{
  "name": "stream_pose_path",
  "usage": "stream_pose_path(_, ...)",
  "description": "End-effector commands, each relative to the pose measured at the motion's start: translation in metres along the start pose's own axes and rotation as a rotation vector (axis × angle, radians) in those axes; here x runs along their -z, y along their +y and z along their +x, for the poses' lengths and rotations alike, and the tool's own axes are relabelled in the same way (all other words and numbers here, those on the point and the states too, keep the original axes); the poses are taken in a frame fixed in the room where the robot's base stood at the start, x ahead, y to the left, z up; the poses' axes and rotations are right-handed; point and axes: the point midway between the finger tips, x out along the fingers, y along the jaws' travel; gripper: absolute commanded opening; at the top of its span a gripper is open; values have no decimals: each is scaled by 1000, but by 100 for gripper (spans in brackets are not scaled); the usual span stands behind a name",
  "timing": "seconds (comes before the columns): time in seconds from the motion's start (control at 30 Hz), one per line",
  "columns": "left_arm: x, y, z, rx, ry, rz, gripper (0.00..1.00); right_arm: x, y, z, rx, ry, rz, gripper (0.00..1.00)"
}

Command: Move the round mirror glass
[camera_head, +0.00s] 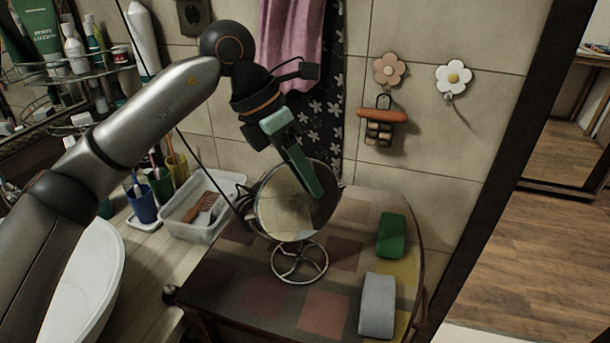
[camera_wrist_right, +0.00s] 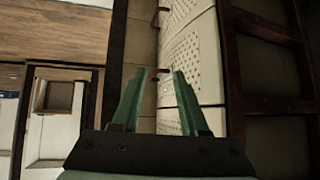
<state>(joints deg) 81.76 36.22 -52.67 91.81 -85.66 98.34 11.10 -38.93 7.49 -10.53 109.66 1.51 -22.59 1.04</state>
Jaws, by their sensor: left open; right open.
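The round mirror glass (camera_head: 285,212) stands tilted on a wire stand with a round spoked base (camera_head: 300,262), on a patchwork-topped table (camera_head: 262,292). My left gripper (camera_head: 312,188) reaches down from the upper left, its green fingers overlapping the upper right part of the glass. It is open. I cannot tell whether its fingers touch the glass or straddle its rim. My right gripper (camera_wrist_right: 160,74) shows only in the right wrist view, open with nothing between its fingers, away from the mirror.
A green block (camera_head: 391,236) and a grey block (camera_head: 377,305) lie on the table's right side. A clear tray (camera_head: 178,226) with brushes, a blue cup (camera_head: 143,203) and a white basin (camera_head: 85,285) are to the left. The tiled wall is close behind.

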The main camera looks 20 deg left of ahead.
Motion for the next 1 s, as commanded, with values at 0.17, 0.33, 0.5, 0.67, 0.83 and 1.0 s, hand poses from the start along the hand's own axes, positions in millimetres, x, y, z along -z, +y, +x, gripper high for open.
stream_pose_path(0.17, 0, 0, 4, -1, 0, 1, 44, 0, 0, 0, 0, 0, 0, 44)
stream_pose_path(0.33, 0, 0, 4, 0, 0, 1, 42, 0, 0, 0, 0, -1, 0, 44)
stream_pose_path(0.5, 0, 0, 3, 0, 0, 1, 22, 0, 0, 0, 0, -1, 0, 44)
stream_pose_path(0.67, 0, 0, 3, 0, 0, 1, 4, 0, 0, 0, 0, 0, 0, 44)
stream_pose_path(0.83, 0, 0, 3, 0, 0, 1, 0, 0, 0, 0, 0, 0, 0, 44)
stream_pose_path(1.0, 0, 0, 3, 0, 0, 1, 0, 0, 0, 0, 0, 0, 0, 44)
